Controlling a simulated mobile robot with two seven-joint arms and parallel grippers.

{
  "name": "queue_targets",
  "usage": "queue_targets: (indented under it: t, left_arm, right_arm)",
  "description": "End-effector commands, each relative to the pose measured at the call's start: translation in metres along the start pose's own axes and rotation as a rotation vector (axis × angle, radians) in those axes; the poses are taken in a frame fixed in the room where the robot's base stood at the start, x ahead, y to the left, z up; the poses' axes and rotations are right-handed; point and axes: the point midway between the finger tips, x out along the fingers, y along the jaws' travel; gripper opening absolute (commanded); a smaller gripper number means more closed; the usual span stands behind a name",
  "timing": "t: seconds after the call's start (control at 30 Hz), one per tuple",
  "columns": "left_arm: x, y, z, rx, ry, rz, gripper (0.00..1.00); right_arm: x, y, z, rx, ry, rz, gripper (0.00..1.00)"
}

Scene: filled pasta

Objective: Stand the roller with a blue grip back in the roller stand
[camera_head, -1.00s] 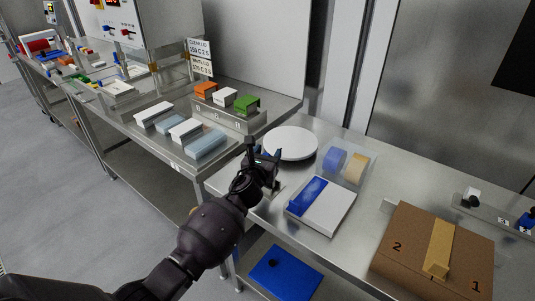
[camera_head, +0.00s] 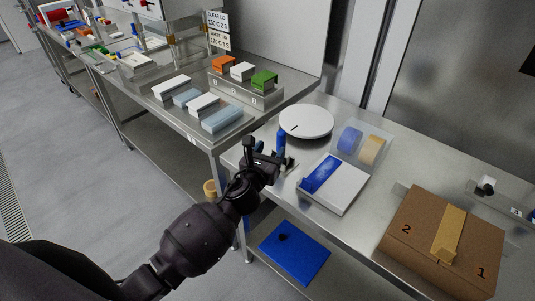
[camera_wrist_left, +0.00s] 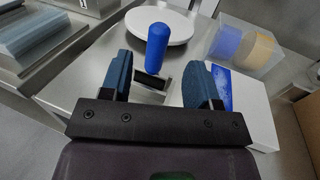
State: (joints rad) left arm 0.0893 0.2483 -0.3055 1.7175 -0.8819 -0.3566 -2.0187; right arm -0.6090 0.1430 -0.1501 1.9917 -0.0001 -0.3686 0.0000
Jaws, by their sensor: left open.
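The roller's blue grip (camera_head: 281,141) stands upright just behind my left gripper (camera_head: 266,160). In the left wrist view the blue grip (camera_wrist_left: 158,46) rises beyond the fingertips, roughly midway between them. My left gripper (camera_wrist_left: 159,82) is open, with a clear gap between its two fingers and nothing held. Below the grip is a small metal piece with a dark slot (camera_wrist_left: 151,84), apparently the roller stand. How the roller's lower end sits in it is hidden. My right gripper is not in view.
A round white plate-like scale (camera_head: 306,122) stands behind the grip. A white box with a blue label (camera_head: 334,184) and a clear tray with blue and tan tape rolls (camera_head: 363,145) lie to the right. A cardboard box (camera_head: 445,240) stands farther right.

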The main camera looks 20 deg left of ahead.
Motion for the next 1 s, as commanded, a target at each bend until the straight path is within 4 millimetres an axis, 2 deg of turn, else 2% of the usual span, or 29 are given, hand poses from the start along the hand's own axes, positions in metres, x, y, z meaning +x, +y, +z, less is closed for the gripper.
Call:
queue_targets:
  t: [0.1, 0.33, 0.47, 0.57, 0.8, 1.0]
  left_arm:
    - [-0.011, 0.0, 0.0, 0.0, 0.0, 0.0, 0.56]
    - [-0.017, 0.0, 0.0, -0.005, 0.001, 0.001, 0.56]
    - [-0.025, 0.004, -0.01, -0.106, 0.025, 0.008, 0.56]
    - [-0.042, 0.009, -0.027, -0.314, 0.069, 0.028, 0.56]
    - [-0.102, 0.028, -0.078, -1.05, 0.181, 0.154, 0.56]
    - [-0.157, 0.04, -0.113, -1.669, 0.213, 0.322, 0.56]
  right_arm:
    - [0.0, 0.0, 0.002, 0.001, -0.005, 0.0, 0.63]
    - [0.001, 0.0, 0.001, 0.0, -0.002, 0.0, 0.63]
    - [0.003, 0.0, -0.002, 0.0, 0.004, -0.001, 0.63]
    - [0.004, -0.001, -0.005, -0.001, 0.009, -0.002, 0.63]
    - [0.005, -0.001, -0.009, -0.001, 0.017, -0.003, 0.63]
    - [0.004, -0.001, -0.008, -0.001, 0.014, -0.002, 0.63]
